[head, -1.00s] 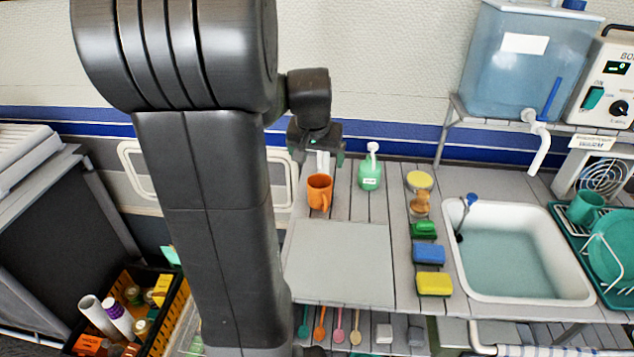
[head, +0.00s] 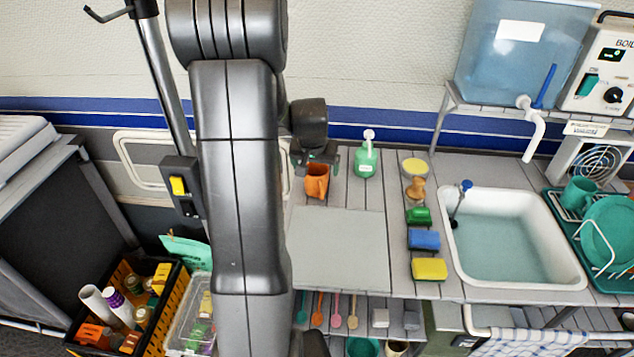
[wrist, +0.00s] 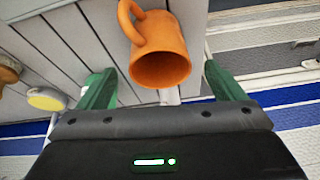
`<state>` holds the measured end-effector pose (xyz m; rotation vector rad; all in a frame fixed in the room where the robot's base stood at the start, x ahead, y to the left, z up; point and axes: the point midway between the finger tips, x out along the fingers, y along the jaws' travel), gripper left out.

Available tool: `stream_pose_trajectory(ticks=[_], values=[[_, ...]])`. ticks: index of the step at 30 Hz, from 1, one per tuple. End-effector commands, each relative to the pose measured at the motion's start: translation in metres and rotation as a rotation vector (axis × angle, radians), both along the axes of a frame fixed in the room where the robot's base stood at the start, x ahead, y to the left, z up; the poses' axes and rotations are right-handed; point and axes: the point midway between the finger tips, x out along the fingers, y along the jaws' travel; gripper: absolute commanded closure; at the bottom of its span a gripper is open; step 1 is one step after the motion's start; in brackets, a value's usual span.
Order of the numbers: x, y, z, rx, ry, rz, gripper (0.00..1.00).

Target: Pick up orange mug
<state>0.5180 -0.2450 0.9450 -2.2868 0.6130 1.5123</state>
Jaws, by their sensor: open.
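The orange mug (head: 317,187) stands at the back left of the slatted counter, beside the green soap bottle. My gripper (head: 316,161) is just over the mug's top and hides part of its rim. In the wrist view, the orange mug (wrist: 160,55) shows its open mouth toward me, with its handle at the upper left. The two green fingers of my gripper (wrist: 160,70) are apart, one on each side of the mug, with a visible gap on both sides. The gripper is open and holds nothing.
The green soap bottle (head: 366,160) stands close to the mug's right. A grey board (head: 338,250) lies in front of the mug. A brush (head: 415,188) and sponges (head: 424,239) line up left of the sink (head: 512,240). The wall is close behind.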

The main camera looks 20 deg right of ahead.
Motion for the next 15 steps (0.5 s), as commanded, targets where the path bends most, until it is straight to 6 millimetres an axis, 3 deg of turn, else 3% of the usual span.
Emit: stream_pose_trajectory(ticks=[6, 14, 15], values=[[0.007, -0.003, -0.018, 0.000, 0.001, 0.000, 0.11], [0.008, -0.004, -0.020, -0.001, -0.001, 0.000, 0.11], [0.008, -0.004, -0.020, 0.000, -0.001, -0.001, 0.17]])
